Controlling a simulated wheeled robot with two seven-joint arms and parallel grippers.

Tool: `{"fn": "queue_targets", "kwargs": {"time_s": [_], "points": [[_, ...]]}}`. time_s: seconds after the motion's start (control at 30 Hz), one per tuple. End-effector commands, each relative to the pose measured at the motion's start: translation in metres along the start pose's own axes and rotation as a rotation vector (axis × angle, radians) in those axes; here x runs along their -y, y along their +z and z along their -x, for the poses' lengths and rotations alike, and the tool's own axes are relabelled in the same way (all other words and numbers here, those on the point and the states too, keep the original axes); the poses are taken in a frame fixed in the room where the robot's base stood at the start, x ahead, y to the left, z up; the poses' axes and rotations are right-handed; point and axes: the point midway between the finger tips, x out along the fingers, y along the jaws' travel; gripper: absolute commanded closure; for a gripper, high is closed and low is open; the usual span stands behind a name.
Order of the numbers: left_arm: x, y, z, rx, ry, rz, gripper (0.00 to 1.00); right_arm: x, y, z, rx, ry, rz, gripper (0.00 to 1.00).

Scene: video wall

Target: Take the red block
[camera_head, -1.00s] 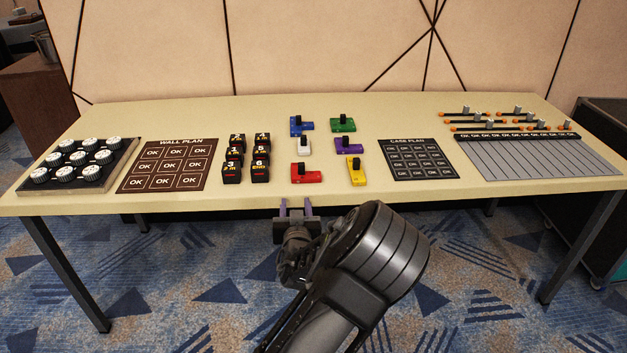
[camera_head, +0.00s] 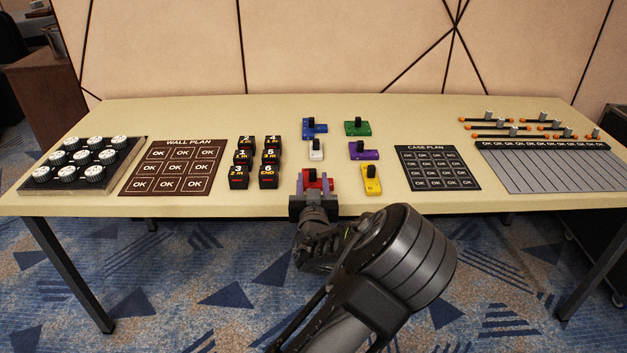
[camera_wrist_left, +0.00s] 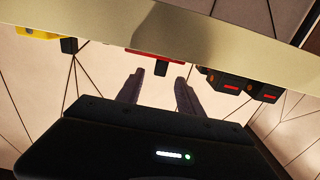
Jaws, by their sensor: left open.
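The red block (camera_head: 318,184) with a black knob lies near the front edge of the table (camera_head: 450,203), in the nearest row of coloured blocks. It also shows in the left wrist view (camera_wrist_left: 148,53), just beyond the fingertips. My left gripper (camera_head: 313,186) is open at the table's front edge, its fingers pointing at the red block and partly hiding it in the head view. In the left wrist view its two purple fingers (camera_wrist_left: 156,84) are apart with nothing between them. My right gripper is out of view.
A yellow block (camera_head: 372,183) stands close on the right, black cubes (camera_head: 239,177) close on the left. White, purple, blue and green blocks lie behind. The wall plan board (camera_head: 174,167) and case plan board (camera_head: 437,167) flank them.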

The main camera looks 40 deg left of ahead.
Motion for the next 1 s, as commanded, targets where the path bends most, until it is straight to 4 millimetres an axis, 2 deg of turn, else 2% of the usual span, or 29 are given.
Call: {"fn": "queue_targets", "kwargs": {"time_s": [0.3,0.67,1.0], "points": [[0.0,0.0,-0.024,0.0,0.001,-0.002,0.56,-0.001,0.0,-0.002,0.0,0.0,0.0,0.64],[0.0,0.0,-0.029,0.0,0.0,-0.001,0.56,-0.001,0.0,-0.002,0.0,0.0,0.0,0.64],[-0.001,-0.001,-0.072,0.0,0.0,-0.002,0.56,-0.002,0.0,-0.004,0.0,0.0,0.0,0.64]]}}
